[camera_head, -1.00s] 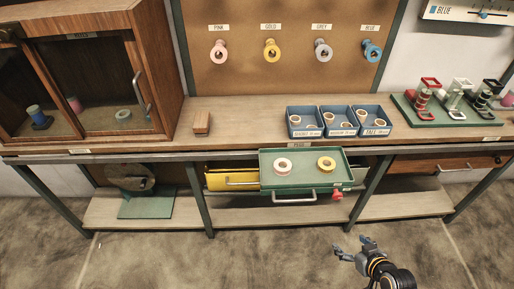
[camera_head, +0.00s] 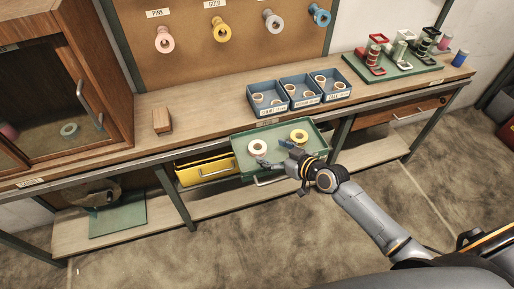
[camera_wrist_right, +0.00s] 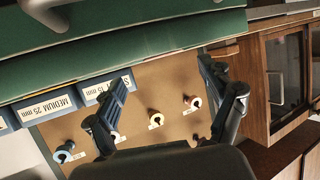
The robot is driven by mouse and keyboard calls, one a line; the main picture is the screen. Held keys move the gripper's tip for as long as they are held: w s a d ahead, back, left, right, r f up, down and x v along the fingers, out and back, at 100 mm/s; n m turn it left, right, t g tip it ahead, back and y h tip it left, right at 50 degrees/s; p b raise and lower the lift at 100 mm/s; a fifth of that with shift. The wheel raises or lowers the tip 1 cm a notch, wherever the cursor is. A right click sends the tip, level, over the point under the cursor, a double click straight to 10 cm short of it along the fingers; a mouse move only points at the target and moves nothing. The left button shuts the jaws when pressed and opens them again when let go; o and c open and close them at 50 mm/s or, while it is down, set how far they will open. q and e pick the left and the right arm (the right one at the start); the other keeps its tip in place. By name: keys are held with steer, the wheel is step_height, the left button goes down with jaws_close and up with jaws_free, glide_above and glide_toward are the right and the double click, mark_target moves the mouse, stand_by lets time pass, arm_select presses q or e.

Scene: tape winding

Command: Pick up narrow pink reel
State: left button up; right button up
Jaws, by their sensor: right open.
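A pale pinkish-white reel (camera_head: 258,147) lies flat at the left of the pulled-out green drawer tray (camera_head: 246,169), beside a yellow reel (camera_head: 299,136). My right gripper (camera_head: 274,152) is open and empty over the tray's front edge, close in front of the two reels and apart from them as far as I can tell. In the right wrist view its spread fingers (camera_wrist_right: 163,78) have nothing between them, and the green tray (camera_wrist_right: 130,40) crosses the top; no reel in the tray shows there. A pink reel (camera_head: 164,40) hangs under the PINK label. My left gripper is not in view.
Three blue bins (camera_head: 298,91) with small cores stand on the bench. A yellow drawer (camera_head: 206,170) juts out left of the tray. A wooden cabinet (camera_head: 60,85) is at left, and a green fixture board (camera_head: 390,64) is at right. The floor in front is clear.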

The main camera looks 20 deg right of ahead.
mark_target(254, 146)
steer(key=x, duration=0.5)
steer(key=shift+a+f+p, duration=0.25)
steer(key=shift+a+p, duration=0.05)
steer(key=shift+s+d, duration=0.1)
steer(key=c, duration=1)
